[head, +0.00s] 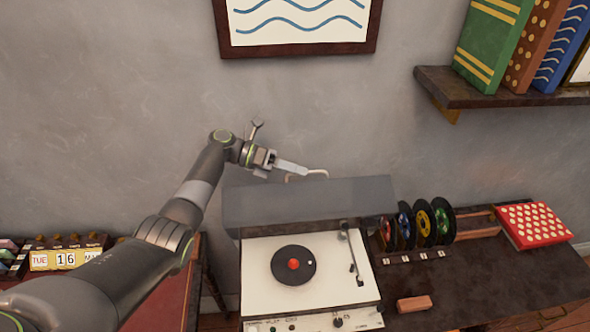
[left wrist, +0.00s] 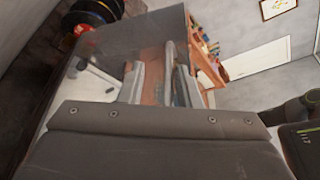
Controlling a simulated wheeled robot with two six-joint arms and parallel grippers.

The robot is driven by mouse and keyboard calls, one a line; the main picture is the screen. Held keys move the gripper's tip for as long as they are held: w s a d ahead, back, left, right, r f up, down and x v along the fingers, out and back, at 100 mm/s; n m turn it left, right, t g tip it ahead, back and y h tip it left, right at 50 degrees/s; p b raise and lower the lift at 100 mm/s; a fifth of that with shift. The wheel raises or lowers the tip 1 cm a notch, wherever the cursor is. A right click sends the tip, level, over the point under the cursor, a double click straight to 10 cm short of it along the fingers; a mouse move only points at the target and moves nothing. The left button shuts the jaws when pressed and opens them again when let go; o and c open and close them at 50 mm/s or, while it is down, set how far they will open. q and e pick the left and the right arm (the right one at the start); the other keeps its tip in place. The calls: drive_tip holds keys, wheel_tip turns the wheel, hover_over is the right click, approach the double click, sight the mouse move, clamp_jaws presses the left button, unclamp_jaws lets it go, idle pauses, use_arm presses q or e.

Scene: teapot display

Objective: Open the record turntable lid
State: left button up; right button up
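The turntable (head: 258,262) stands on the dark cabinet, with a black record and red centre on its white deck. Its grey translucent lid (head: 310,202) is raised at the back, leaving the deck uncovered. A pale handle (head: 318,173) sits on the lid's upper edge. My left gripper (head: 305,172) is at that handle, reaching in from the left. In the left wrist view its two fingers (left wrist: 158,88) stand apart, with a translucent panel around them. Whether they touch the handle is unclear. My right gripper is not in view.
Several colored discs (head: 422,223) stand in a rack right of the turntable. A red dotted box (head: 537,224) and a small brick-colored block (head: 414,303) lie on the cabinet. A bookshelf (head: 500,90) juts out at upper right. A calendar (head: 66,259) stands at left.

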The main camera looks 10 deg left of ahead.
use_arm(q)
drive_tip(key=shift+s+r, duration=0.15)
drive_tip(key=b+v, duration=0.3)
drive_tip(key=v, duration=0.4)
drive_tip(key=shift+a, duration=0.15)
